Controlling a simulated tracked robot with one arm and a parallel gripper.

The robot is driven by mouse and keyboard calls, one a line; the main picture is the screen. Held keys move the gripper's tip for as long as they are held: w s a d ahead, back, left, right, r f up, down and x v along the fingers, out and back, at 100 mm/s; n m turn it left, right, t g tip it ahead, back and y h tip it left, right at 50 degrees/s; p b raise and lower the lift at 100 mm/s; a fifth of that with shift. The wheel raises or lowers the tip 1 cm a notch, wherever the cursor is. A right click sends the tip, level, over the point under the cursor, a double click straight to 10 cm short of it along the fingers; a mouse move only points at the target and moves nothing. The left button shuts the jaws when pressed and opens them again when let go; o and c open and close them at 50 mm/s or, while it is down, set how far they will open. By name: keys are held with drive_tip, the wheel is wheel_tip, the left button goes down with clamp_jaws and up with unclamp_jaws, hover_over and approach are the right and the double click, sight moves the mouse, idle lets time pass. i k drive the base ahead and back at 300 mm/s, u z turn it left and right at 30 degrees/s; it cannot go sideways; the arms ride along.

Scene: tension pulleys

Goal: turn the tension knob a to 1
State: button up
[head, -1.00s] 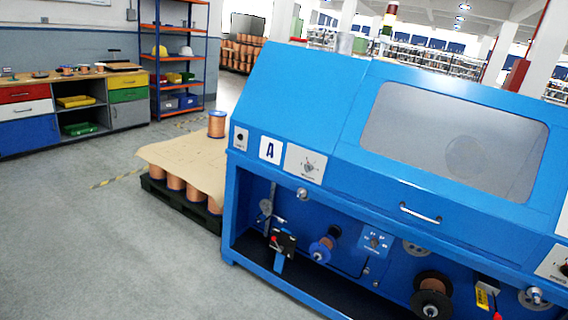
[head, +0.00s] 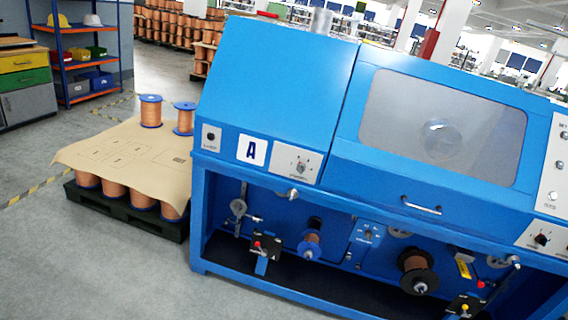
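I cannot tell from the lettering which of these is tension knob a, or where either points. My gripper is not in view.
A pallet of copper spools (head: 130,205) under a brown sheet (head: 120,150) stands left of the machine. Grey floor (head: 90,270) is clear at the front left. Shelves (head: 85,50) stand farther back.

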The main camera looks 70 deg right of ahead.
sight(301, 167)
drive_tip(key=z, duration=0.4)
drive_tip(key=i, duration=1.2)
drive_tip(key=z, duration=1.2)
drive_tip(key=i, duration=0.7)
drive_tip(key=z, duration=0.3)
drive_tip(key=k, duration=0.9)
drive_tip(key=z, duration=0.15)
drive_tip(key=i, duration=0.85)
drive_tip(key=u, duration=0.1)
